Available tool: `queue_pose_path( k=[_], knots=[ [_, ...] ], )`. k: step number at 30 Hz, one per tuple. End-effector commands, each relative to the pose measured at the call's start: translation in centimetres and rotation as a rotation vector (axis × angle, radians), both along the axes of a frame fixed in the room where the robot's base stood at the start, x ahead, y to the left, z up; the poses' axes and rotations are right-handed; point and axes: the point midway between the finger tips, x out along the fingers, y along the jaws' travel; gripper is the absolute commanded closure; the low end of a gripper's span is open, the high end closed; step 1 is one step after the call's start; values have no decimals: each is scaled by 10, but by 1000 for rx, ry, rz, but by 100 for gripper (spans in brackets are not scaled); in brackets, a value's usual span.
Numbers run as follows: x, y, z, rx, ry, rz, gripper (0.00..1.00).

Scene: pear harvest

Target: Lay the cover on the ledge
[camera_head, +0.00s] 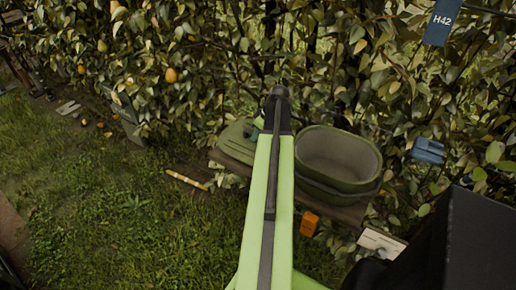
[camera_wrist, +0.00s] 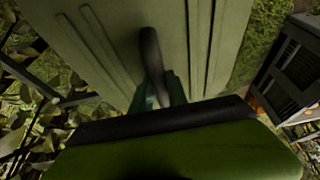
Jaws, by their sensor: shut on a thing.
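The green cover (camera_head: 237,136) is just left of the open green bin (camera_head: 338,158), at the left part of the brown ledge (camera_head: 232,161). In the wrist view the cover (camera_wrist: 115,40) is a broad, pale green ribbed panel with a dark handle (camera_wrist: 151,52). My gripper (camera_wrist: 160,92) is shut on the cover at this handle. In the head view my arm hides the gripper and the cover's right side. I cannot tell whether the cover rests on the ledge or hangs slightly above it.
A leafy hedge with pears (camera_head: 170,75) rises behind the ledge. An orange block (camera_head: 309,223) is at the ledge's front, and a white label (camera_head: 381,242) is to its right. A blue H42 tag (camera_head: 442,20) hangs at upper right. Grass (camera_head: 130,225) lies open at left.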

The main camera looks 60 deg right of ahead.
Motion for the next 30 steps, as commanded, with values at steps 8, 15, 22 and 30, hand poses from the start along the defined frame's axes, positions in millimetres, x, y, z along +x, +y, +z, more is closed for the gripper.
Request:
queue_pose_path(
  k=[8,15,22,30],
  knots=[
    [0,0,-37,0,0,-1,100],
    [-1,0,-36,0,0,-1,100],
    [-1,-1,-39,0,0,-1,74],
    [-1,-1,-39,0,0,-2,59]
  ],
)
